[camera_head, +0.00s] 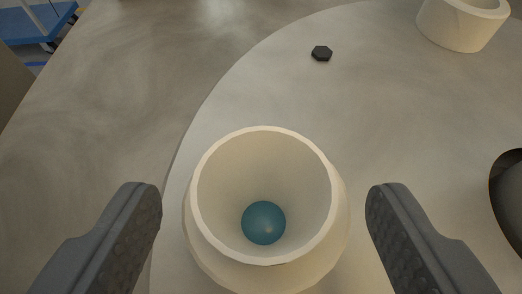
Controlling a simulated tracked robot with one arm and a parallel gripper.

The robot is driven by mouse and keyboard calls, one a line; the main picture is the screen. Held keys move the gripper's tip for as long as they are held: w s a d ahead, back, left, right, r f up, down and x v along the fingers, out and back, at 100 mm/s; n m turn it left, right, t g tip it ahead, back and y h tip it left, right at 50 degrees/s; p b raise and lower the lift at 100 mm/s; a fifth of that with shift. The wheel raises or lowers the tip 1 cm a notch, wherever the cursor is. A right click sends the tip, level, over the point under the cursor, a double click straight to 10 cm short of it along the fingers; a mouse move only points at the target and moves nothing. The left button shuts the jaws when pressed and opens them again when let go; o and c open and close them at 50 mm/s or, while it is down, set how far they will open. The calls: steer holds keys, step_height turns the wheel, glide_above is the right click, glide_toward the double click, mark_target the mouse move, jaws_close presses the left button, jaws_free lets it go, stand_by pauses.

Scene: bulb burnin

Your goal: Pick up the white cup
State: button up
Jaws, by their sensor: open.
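A white, rounded cup (205,252) stands upright on a pale grey round table at the lower middle of the view. Its mouth faces my camera, and a blue ball (263,223) lies inside at the bottom. My gripper (263,205) is open, with one dark grey finger to the left of the cup and one to the right. Gaps show between both fingers and the cup's sides, so neither appears to touch it. The lower front of the cup is cut off by the picture's bottom edge.
A second whitish vessel (456,27) stands at the top right, partly cut off. A small black hexagonal piece (322,53) lies beyond the cup. A dark round object (509,195) is at the right edge. The table's curved edge (208,100) runs close left of the cup.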

steer(key=shift+w+f, duration=0.2)
steer(key=shift+w, duration=0.15)
steer(key=c, duration=1.1)
